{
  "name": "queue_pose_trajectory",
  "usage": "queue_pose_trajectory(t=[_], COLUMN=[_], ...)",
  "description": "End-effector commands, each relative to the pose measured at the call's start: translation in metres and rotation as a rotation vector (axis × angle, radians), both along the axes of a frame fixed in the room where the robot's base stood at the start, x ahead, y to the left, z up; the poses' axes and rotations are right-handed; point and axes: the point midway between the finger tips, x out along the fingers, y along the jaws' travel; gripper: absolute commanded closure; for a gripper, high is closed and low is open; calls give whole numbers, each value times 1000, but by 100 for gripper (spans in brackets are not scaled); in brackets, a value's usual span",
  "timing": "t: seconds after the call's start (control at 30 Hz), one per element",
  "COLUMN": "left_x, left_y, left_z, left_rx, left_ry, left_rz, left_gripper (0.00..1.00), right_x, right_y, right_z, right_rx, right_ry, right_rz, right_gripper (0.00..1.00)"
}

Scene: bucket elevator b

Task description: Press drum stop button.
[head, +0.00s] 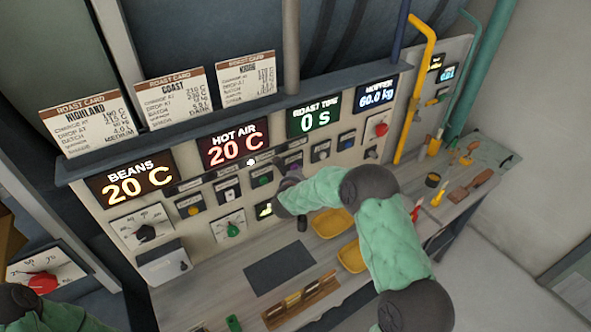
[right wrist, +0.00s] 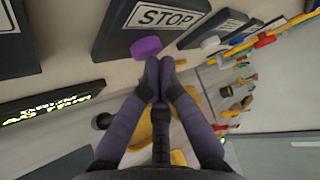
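In the right wrist view, a dark block with a white STOP plate (right wrist: 165,17) carries a round purple button (right wrist: 146,47). My right gripper (right wrist: 160,70) is shut and empty, its two purple fingertips together just below and beside that button; whether they touch it I cannot tell. In the head view my right gripper (head: 290,172) is small against the control panel, and it and my wrist hide part of the panel there. I cannot read a drum label on the STOP block. My left gripper is out of view; only a green sleeve shows at the lower left.
Another labelled block with a pale lilac button (right wrist: 211,44) stands right of the STOP block. Lit displays and roast cards line the panel top. A yellow pipe (head: 415,85) rises at the right. Yellow trays (head: 351,256) and a wooden rack (head: 302,300) lie on the counter.

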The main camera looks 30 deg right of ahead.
Motion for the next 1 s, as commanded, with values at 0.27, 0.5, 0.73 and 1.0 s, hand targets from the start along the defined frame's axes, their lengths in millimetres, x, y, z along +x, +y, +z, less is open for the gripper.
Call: queue_pose_trajectory(t=[0.27, 0.5, 0.73, 1.0], left_x=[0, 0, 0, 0], left_y=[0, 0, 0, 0], left_z=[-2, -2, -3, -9], left_rx=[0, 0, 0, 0], left_ry=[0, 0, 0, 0], left_rz=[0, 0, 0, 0], left_gripper=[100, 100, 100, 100], right_x=[3, 4, 3, -8], right_y=[0, 0, 0, -1], right_z=[0, 1, 1, 0], right_rx=[1, -1, -1, -1], right_ry=[-1, -1, -1, -1], right_rz=[0, 1, 1, -1], right_gripper=[100, 100, 100, 100])
